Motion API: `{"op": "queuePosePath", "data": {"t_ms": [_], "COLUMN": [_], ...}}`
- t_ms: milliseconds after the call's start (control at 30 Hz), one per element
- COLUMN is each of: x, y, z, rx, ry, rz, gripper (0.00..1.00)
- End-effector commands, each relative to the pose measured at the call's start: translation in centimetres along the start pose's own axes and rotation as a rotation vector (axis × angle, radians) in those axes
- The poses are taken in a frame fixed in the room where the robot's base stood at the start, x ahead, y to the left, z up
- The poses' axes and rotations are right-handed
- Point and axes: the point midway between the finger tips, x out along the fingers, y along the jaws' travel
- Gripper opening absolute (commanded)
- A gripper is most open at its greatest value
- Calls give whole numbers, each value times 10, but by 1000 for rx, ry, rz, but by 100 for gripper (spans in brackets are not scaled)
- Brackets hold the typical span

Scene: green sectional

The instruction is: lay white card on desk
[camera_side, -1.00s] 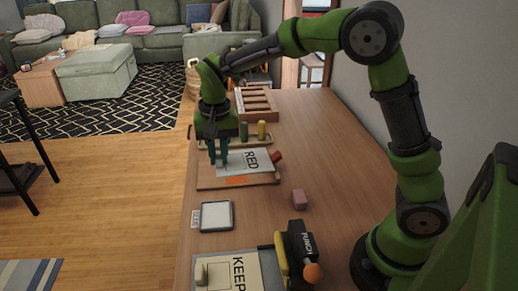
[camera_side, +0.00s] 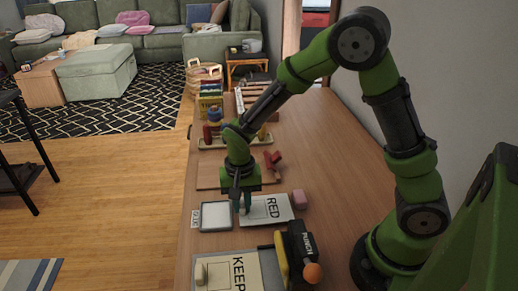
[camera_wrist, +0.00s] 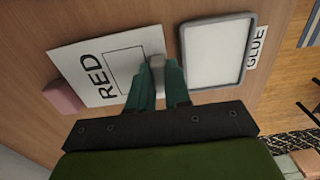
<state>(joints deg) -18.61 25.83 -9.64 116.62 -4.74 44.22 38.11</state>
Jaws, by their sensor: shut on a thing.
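The white card (camera_side: 268,209) printed RED lies flat at desk height, between the grey-framed pad and the pink block. It also shows in the wrist view (camera_wrist: 102,68). My gripper (camera_side: 242,208) points down at the card's left edge. In the wrist view its teal fingers (camera_wrist: 158,72) are shut on a small pale grip piece at the card's edge. I cannot tell whether the card touches the desk (camera_side: 335,165) or is just above it.
The grey-framed pad (camera_side: 216,215) labelled GLUE is close to my gripper's left. The pink block (camera_side: 299,199) adjoins the card's right side. A KEEP sheet (camera_side: 235,275) and the punch (camera_side: 302,248) are in front. A wooden board (camera_side: 208,176) lies behind. The desk's right side is clear.

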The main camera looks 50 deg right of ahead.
Motion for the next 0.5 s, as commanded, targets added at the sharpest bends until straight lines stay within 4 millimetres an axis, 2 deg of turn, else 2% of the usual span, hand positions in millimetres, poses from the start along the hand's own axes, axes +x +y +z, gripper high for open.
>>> {"op": "queuePosePath", "data": {"t_ms": [100, 500], "x": [12, 17], "y": [0, 0], "z": [0, 0], "rx": [1, 0], "ry": [-1, 0], "rz": [1, 0], "gripper": [0, 0]}}
